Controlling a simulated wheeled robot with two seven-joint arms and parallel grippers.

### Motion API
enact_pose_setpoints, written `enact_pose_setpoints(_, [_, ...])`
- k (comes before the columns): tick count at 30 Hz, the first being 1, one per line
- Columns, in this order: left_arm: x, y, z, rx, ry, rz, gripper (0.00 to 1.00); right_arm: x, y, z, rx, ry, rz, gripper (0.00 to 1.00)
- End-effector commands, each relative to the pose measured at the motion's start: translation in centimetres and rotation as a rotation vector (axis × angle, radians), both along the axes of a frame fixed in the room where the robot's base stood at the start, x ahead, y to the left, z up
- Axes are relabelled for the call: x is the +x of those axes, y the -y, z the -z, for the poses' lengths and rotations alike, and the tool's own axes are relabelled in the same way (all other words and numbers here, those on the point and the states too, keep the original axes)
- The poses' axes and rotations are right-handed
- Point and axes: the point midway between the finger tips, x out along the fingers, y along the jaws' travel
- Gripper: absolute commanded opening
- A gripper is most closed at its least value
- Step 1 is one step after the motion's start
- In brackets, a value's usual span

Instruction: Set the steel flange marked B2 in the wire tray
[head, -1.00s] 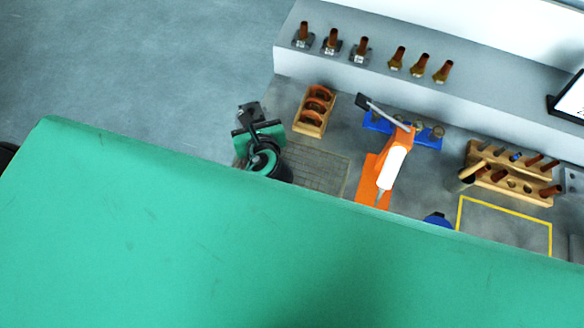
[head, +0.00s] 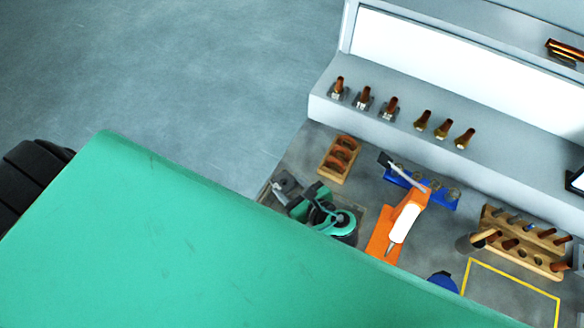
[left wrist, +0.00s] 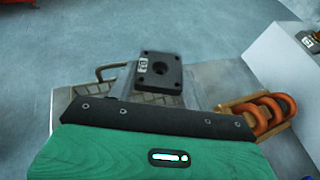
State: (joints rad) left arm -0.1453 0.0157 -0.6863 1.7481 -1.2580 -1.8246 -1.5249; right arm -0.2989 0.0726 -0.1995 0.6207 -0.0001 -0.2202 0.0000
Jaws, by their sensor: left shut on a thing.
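My left gripper (head: 303,196) is shut on the steel flange (head: 287,182), a dark square plate held out at the gripper's far end. In the left wrist view the flange (left wrist: 158,74) shows a centre hole, corner holes and a small pale label too small to read surely. The wire tray (left wrist: 143,99), with a wire handle, lies beneath and around the flange there. The flange overlaps the tray in the picture; I cannot tell whether they touch. In the head view my gripper hides most of the tray. My right gripper is not in view.
A wooden holder with copper rings (head: 340,160) stands close behind the tray. An orange stand with a white-bodied tool (head: 404,222), a blue rack (head: 440,195) and a wooden peg rack (head: 525,242) lie to the right. A raised ledge (head: 400,130) runs behind.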

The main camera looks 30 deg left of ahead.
Motion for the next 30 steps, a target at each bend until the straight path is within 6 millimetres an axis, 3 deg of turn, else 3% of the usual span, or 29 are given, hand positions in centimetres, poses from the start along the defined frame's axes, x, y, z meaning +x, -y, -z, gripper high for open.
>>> enact_pose_setpoints(6, [0.0,0.0,4.0,0.003,-0.001,0.001,0.18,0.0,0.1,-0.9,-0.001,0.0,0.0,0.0])
enact_pose_setpoints(18, [0.1,0.0,7.6,0.003,-0.001,0.001,0.18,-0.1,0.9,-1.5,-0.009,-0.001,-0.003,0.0])
enact_pose_setpoints(23, [0.1,0.0,8.7,0.001,0.001,0.001,0.18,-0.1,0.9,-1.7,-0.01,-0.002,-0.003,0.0])
enact_pose_setpoints(30, [0.1,0.0,8.8,0.0,0.002,0.001,0.18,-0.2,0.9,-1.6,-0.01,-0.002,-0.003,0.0])
